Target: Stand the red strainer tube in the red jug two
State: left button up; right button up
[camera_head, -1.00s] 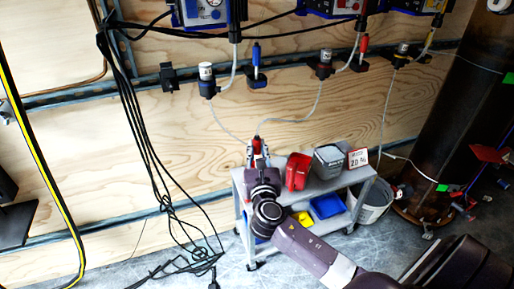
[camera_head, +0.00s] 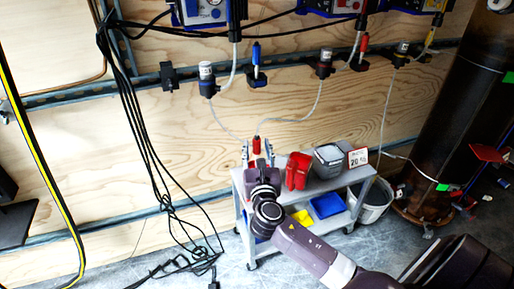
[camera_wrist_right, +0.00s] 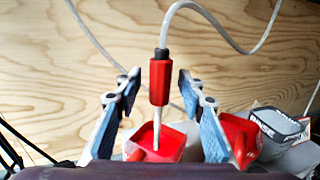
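The red strainer tube (camera_wrist_right: 160,78) hangs upright between the fingers of my right gripper (camera_wrist_right: 160,92), with a clear hose from its top. The fingers are spread, with a gap on each side of the tube. The tube's pale lower end overlaps the opening of a red jug (camera_wrist_right: 157,148) in the right wrist view; its depth inside cannot be told. In the head view the tube (camera_head: 256,146) shows between the fingers of my right gripper (camera_head: 257,150). A second red jug (camera_head: 298,169) stands to the right, also in the wrist view (camera_wrist_right: 238,135). Jug numbers are unreadable. My left gripper is not in view.
A grey jug (camera_head: 328,160) and a small sign (camera_head: 357,158) stand further right on the grey cart (camera_head: 345,180). Blue (camera_head: 327,205) and yellow bins sit on its lower shelf. A grey bucket (camera_head: 372,208) stands right of the cart. Hoses hang along the wooden wall.

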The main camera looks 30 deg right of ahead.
jog(key=v, duration=1.2)
dwell(0.4)
